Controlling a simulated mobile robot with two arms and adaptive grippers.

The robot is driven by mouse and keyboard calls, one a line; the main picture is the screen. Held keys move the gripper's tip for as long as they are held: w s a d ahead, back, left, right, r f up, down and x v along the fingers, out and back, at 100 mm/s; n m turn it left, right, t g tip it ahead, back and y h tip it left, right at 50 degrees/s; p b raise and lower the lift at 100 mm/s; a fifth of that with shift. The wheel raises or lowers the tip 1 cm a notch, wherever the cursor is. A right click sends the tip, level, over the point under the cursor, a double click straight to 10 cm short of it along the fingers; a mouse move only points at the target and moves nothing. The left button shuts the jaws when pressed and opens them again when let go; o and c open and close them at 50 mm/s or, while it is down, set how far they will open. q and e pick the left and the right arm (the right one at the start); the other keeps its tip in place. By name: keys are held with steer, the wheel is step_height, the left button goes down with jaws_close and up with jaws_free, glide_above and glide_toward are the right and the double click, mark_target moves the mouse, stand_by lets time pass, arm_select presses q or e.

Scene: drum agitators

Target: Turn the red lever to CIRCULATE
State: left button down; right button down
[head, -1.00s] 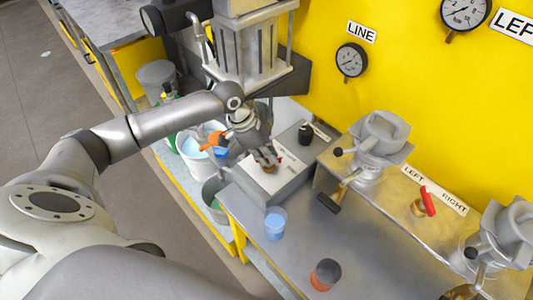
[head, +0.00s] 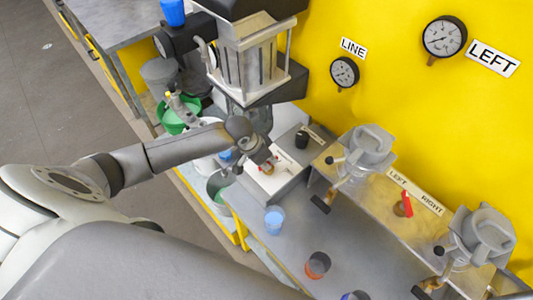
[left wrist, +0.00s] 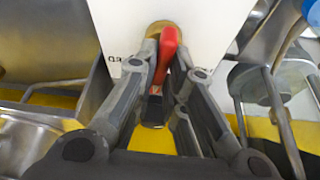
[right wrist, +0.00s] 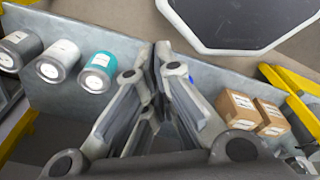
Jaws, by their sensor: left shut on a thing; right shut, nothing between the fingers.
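The red lever (left wrist: 167,50) rises from a brass-coloured base (left wrist: 163,30) on the white plate of a grey box (head: 294,182). In the left wrist view it stands between the fingers of my left gripper (left wrist: 164,78), which is shut on it. In the head view my left gripper (head: 266,166) is over the box and hides most of the lever. The label lettering on the plate is mostly hidden, so I cannot read which position the lever points to. My right gripper (right wrist: 160,58) is shut and empty in the right wrist view, away from the box.
A second red lever (head: 407,205) sits between LEFT and RIGHT labels on the metal ledge. A black knob (head: 302,139) is on the box. A blue cup (head: 274,221) and an orange cup (head: 317,265) stand on the bench. Cans (right wrist: 98,72) and cardboard boxes (right wrist: 237,107) show near my right gripper.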

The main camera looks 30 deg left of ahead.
arm_select(q)
steer(key=shift+n+p, duration=0.5)
steer(key=c, duration=1.5)
jaws_free()
steer(key=v, duration=1.2)
steer(key=shift+d, duration=0.2)
steer(key=shift+s, duration=0.1)
